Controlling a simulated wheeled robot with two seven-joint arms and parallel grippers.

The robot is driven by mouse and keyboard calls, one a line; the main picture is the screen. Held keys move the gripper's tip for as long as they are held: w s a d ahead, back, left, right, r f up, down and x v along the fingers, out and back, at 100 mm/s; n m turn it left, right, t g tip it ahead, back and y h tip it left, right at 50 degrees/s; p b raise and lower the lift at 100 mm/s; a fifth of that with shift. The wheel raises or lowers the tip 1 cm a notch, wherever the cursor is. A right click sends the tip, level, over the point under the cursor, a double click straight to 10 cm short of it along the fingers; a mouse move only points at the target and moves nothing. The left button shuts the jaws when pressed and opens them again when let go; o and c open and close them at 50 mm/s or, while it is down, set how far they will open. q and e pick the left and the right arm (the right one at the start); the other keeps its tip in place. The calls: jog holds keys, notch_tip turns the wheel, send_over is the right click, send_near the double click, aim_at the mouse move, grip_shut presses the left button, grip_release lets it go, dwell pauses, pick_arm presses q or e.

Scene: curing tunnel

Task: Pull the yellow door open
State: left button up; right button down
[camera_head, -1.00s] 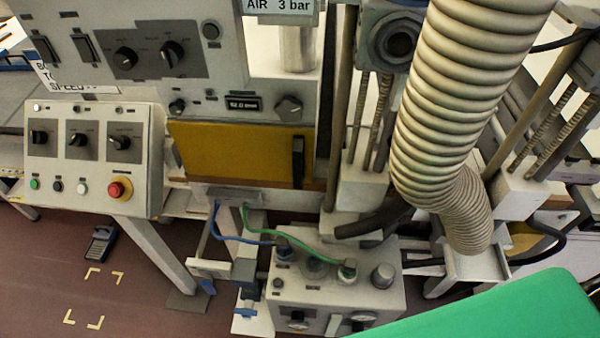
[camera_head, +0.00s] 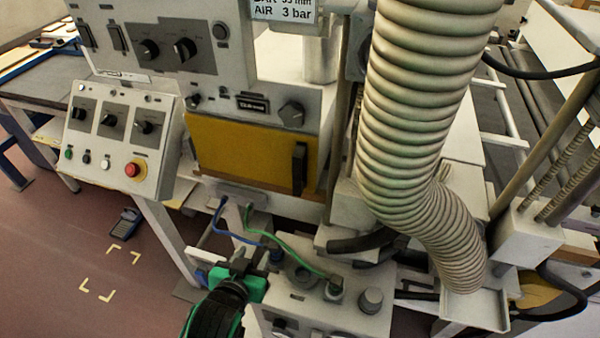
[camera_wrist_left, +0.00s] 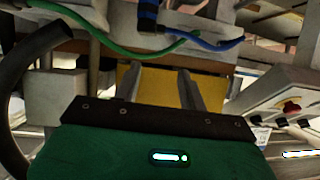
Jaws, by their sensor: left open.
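The yellow door (camera_head: 235,150) is a flat panel low on the white machine in the head view, and it looks shut. Its black upright handle (camera_head: 299,168) is near its right edge. My left gripper (camera_head: 238,262) is low in the head view, below the door and apart from it. In the left wrist view its two fingers (camera_wrist_left: 160,84) stand apart with nothing between them. The yellow door (camera_wrist_left: 158,92) shows beyond them, partly hidden by the gripper body. The handle cannot be made out there. My right gripper is not in view.
A blue hose (camera_head: 229,234) and a green hose (camera_head: 285,240) run below the door to a white box (camera_head: 335,315). A thick ribbed duct (camera_head: 425,100) hangs to the right of the handle. A control panel (camera_head: 120,140) with a red button is at the left.

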aim_at(296, 168)
pick_arm(q)
jog(key=w+d+r+t+h, duration=0.1)
jog(key=d+r+t, duration=0.15)
jog(key=r, duration=0.35)
jog(key=w+d+r+t+h, duration=0.1)
jog(key=d+r+t+h, duration=0.15)
jog(key=r, duration=0.45)
jog(key=shift+m+y, duration=0.35)
jog(key=shift+m, duration=0.05)
jog(key=p+x, duration=0.1)
jog(key=x, duration=0.3)
jog(key=p+x, duration=0.1)
jog(key=x, duration=0.3)
jog(key=p+x, duration=0.1)
jog(key=x, duration=0.3)
jog(key=shift+d+f+p, duration=0.25)
jog(key=shift+d+p, duration=0.1)
jog(key=shift+p, duration=0.05)
jog(key=shift+w+d+f, duration=0.15)
jog(key=shift+w+d, duration=0.05)
jog(key=shift+w, duration=0.4)
jog(key=shift+c, duration=0.2)
grip_shut()
